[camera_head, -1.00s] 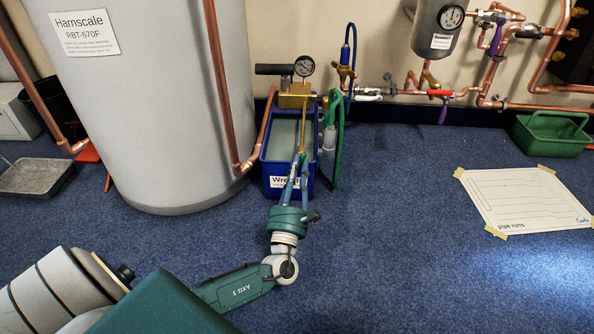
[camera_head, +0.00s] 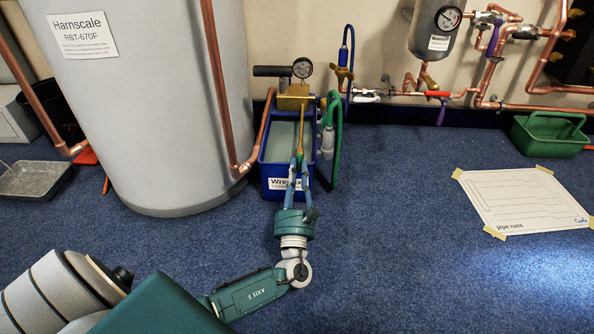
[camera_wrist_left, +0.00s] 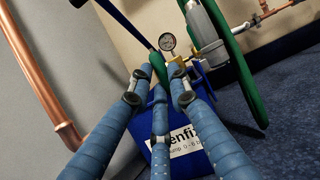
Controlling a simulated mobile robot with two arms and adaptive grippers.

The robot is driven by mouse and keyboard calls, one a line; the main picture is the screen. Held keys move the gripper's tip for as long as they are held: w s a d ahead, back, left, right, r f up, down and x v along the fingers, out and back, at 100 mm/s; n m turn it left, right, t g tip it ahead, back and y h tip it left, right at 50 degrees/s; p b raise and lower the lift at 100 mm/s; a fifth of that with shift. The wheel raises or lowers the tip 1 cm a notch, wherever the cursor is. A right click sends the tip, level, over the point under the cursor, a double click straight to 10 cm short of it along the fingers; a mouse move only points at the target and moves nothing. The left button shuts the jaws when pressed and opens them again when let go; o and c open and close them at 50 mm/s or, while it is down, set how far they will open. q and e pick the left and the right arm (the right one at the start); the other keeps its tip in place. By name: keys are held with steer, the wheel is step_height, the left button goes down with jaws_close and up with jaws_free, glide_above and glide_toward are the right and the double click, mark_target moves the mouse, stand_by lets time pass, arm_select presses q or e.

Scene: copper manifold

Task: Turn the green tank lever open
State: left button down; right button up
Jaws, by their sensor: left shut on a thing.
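The blue tank (camera_head: 279,152) stands on the floor beside the large grey cylinder, with a brass block (camera_head: 293,98) and a round gauge (camera_head: 302,68) above it. A thin yellow lever with a green grip (camera_head: 299,158) runs from the brass block toward me over the tank. My left gripper (camera_head: 298,167) is at the tank's front edge, shut on the green grip. In the left wrist view the green grip (camera_wrist_left: 157,66) lies between the fingers (camera_wrist_left: 159,82), which hide part of it. My right gripper is not in view.
The grey cylinder (camera_head: 150,120) and a copper pipe (camera_head: 222,100) stand close on the left. A green hose (camera_head: 336,140) hangs on the tank's right. Copper pipes with a red-handled valve (camera_head: 437,94) run along the wall. A taped paper sheet (camera_head: 520,200) lies on open blue floor at right.

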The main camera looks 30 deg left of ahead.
arm_select(q)
steer(key=shift+f, duration=0.1)
steer(key=c, duration=1.6)
jaws_free()
steer(key=shift+m, duration=0.3)
